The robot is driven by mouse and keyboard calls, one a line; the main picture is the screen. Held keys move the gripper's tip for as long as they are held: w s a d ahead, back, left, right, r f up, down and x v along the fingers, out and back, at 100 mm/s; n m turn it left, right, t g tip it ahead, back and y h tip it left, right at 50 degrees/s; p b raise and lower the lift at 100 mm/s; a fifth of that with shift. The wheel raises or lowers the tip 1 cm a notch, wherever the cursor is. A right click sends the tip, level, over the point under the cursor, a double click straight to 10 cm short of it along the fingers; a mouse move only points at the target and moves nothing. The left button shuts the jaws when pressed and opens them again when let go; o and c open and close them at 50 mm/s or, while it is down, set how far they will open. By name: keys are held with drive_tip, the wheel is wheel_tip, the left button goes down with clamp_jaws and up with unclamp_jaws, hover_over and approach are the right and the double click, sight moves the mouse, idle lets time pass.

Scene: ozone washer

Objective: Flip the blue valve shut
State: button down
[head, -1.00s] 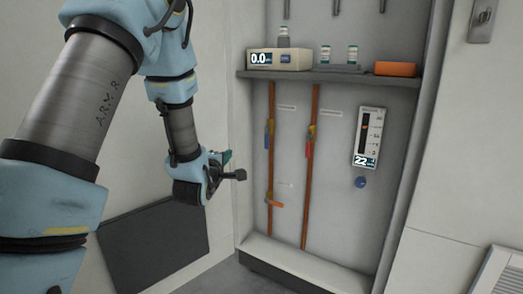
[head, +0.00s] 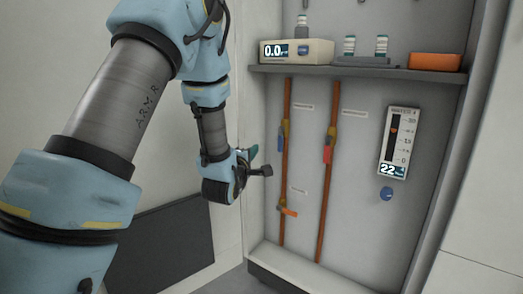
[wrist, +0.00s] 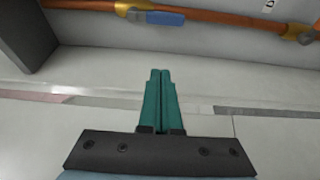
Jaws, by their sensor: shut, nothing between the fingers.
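The blue valve (head: 281,137) is on the left copper pipe (head: 286,180) in the head view. Its blue handle hangs lengthwise along the pipe, below a yellow fitting. The blue handle also shows at the top of the wrist view (wrist: 165,18), lying along the pipe. My gripper (head: 253,152) is to the left of that pipe in the head view, apart from the valve. In the wrist view its teal fingers (wrist: 160,72) are together and empty, pointing towards the pipe with a gap between tips and handle.
A red-handled valve (head: 328,154) is on the right copper pipe. An orange handle (head: 288,211) sits crosswise lower on the left pipe. A shelf (head: 350,71) with a meter and bottles is above. A gauge (head: 399,142) and blue knob (head: 386,194) are at right.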

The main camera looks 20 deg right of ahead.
sight(281, 139)
drive_tip(key=w+d+b, duration=0.2)
drive_tip(key=w+d, duration=0.1)
drive_tip(key=d, duration=0.4)
drive_tip(key=shift+d, duration=0.35)
